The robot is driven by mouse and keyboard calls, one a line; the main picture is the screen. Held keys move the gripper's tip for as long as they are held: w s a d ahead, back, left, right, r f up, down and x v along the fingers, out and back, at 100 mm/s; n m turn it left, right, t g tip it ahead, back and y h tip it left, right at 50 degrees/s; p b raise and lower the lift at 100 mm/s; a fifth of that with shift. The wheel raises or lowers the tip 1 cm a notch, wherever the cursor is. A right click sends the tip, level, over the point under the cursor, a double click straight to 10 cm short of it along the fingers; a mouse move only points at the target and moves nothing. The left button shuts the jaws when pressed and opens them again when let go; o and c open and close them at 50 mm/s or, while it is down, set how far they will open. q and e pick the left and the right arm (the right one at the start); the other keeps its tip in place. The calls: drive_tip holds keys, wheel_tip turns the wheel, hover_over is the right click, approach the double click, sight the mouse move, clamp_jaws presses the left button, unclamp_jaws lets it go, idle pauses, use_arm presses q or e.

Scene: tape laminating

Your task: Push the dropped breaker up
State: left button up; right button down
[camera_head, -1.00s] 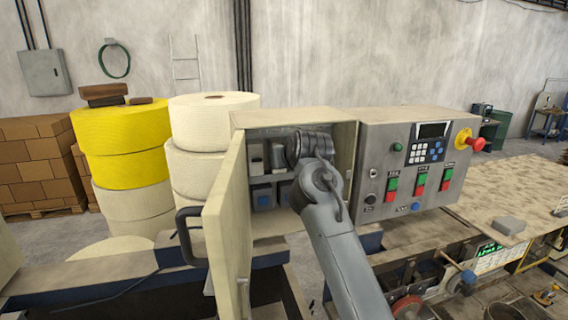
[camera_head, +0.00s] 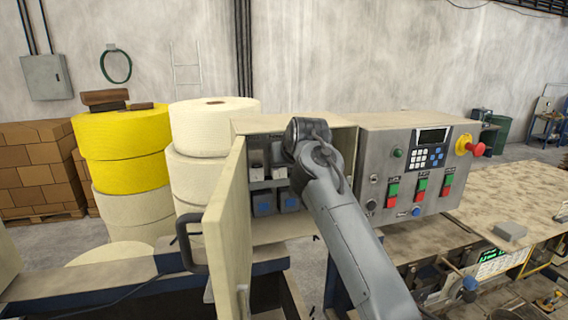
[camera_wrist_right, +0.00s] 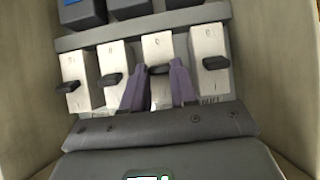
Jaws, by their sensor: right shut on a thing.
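The open electrical box (camera_head: 240,125) holds a row of white breakers with dark levers; two white breakers (camera_head: 279,153) show left of my arm in the head view. In the right wrist view, several breakers stand side by side. My right gripper (camera_wrist_right: 159,67) has one finger on each side of the dark lever (camera_wrist_right: 158,70) of the third breaker from the left (camera_wrist_right: 157,48), shut on it. The other levers, such as the one at the far right (camera_wrist_right: 215,63), are untouched. In the head view my right wrist hides the gripper and part of the box. My left gripper is not in view.
The box door (camera_head: 228,225) hangs open on the left with a dark handle. Blue-marked blocks (camera_head: 264,201) sit below the breakers. The control panel (camera_head: 390,160) with buttons and a red emergency knob adjoins on the right. The box walls (camera_wrist_right: 275,80) flank the gripper closely.

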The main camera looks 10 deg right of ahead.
drive_tip(key=c, duration=0.9)
unclamp_jaws()
drive_tip(key=shift+b+v, duration=3.55)
drive_tip(key=shift+v, duration=1.9)
drive_tip(key=shift+f, duration=0.1)
